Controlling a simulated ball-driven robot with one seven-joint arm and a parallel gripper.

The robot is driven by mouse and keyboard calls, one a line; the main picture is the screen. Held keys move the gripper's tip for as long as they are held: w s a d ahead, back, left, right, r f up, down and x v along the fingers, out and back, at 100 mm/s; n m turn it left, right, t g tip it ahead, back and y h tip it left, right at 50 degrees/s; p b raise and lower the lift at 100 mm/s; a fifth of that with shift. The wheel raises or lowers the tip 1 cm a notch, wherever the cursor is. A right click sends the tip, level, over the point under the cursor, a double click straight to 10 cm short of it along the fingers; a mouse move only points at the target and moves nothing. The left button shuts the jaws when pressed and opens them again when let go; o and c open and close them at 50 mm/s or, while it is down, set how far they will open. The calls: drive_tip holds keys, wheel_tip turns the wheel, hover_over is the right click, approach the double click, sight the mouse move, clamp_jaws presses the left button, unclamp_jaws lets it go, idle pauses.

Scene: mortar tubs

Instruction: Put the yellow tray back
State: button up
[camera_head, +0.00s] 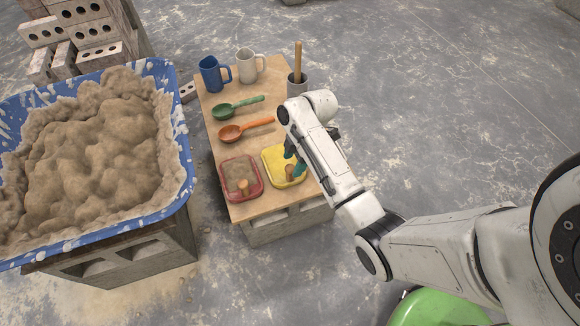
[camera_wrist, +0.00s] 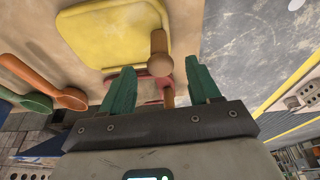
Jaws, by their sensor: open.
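The yellow tray (camera_head: 271,165) lies on the wooden board top, near its front right corner. A wooden knob handle (camera_head: 289,173) stands at its front side. The tray also shows in the wrist view (camera_wrist: 105,36), with its knob (camera_wrist: 160,56) just beyond my fingertips. My gripper (camera_head: 295,160) is over the tray's right part, its teal fingers open and empty. In the wrist view the gap of my gripper (camera_wrist: 160,82) lines up roughly with the knob. I cannot tell whether either finger touches the tray.
A red tray (camera_head: 228,165) holding mortar sits left of the yellow one. A blue mortar tub (camera_head: 187,180) is at left.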

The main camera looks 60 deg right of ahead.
drive_tip(key=w+p+v, duration=0.1)
drive_tip(key=v, duration=0.4)
drive_tip(key=s+a+f+m, duration=0.2)
drive_tip(key=s+a+m, duration=0.45)
drive_tip(key=a, duration=0.65)
drive_tip(key=s+a+r+m+h, duration=0.1)
drive_tip(key=s+m, duration=0.1)
drive_tip(key=s, duration=0.4)
drive_tip(key=s+a+r+m+h, duration=0.1)
drive_tip(key=s+r+m, duration=0.1)
drive_tip(key=s, duration=0.4)
drive_tip(key=shift+s+a+m+g+h, duration=0.3)
drive_tip(key=shift+s+m+g+h, duration=0.1)
drive_tip(key=shift+m, duration=0.35)
